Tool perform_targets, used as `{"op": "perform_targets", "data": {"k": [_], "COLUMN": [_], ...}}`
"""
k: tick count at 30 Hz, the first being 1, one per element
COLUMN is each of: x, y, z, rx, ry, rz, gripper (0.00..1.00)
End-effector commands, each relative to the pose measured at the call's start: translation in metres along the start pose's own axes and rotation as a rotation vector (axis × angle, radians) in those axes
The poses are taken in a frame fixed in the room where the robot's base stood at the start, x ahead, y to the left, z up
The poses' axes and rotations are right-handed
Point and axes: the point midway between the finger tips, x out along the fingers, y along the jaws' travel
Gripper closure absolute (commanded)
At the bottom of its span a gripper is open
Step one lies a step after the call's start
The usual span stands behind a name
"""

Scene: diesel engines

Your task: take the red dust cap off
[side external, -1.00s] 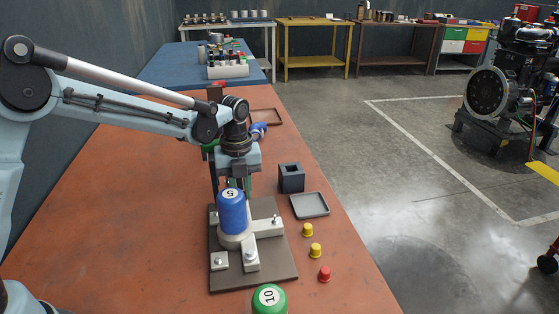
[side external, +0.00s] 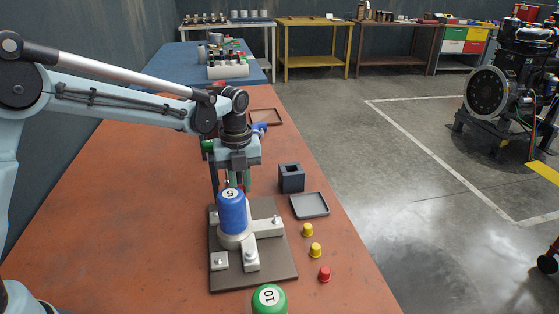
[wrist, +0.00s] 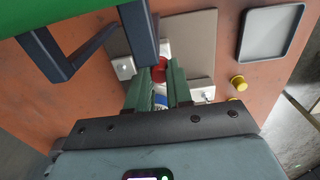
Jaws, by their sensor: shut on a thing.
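The red dust cap (wrist: 159,70) shows between my fingertips in the wrist view. My gripper (wrist: 158,82) points down and is shut on it. In the side view my gripper (side external: 231,184) is just behind the blue canister marked 5 (side external: 231,212), which hides the fingertips and most of the cap. I cannot tell whether the cap is still seated on its fitting. A second red cap (side external: 325,274) lies loose on the bench at the front right.
The metal fixture (side external: 251,256) stands on a dark plate (side external: 280,268). Two yellow caps (side external: 315,250), a shallow grey tray (side external: 309,205) and a dark open box (side external: 291,178) are to the right. A green canister marked 10 (side external: 269,299) is in front.

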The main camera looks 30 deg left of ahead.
Motion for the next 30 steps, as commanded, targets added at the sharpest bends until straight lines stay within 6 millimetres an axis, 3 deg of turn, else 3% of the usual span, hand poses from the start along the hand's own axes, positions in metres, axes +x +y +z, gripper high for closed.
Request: {"op": "perform_targets", "data": {"k": [21,30], "x": [-0.039,-0.043], "y": [0.0,0.0], "z": [0.0,0.0], "rx": [0.0,0.0], "ry": [0.0,0.0], "rz": [0.0,0.0], "gripper": [1.0,1.0]}}
